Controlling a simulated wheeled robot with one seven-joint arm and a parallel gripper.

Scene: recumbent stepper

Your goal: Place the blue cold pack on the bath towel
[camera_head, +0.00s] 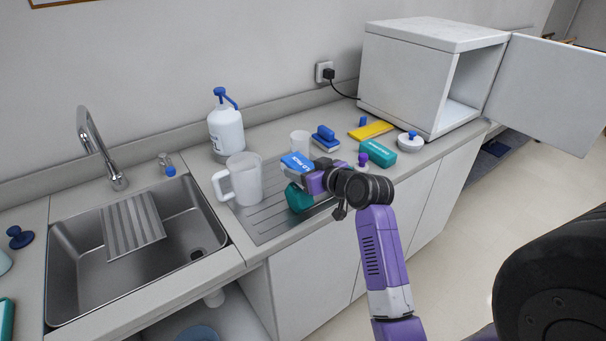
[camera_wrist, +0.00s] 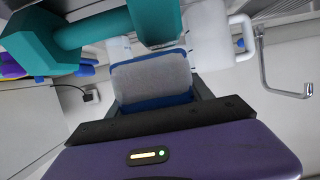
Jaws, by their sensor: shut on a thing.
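The blue cold pack (camera_head: 297,162) has pale lettering. It is held above the grooved drainboard, beside the white pitcher. My gripper (camera_head: 310,180) is shut on it. In the wrist view the pack (camera_wrist: 152,78) shows a grey face with a blue edge, between my gripper's fingers (camera_wrist: 150,95). A teal dumbbell (camera_head: 298,198) sits just below the pack in the head view, and close by in the wrist view (camera_wrist: 85,35).
A white pitcher (camera_head: 243,180), a pump bottle (camera_head: 226,130), a white cup (camera_head: 300,143) and a teal box (camera_head: 378,153) stand nearby.

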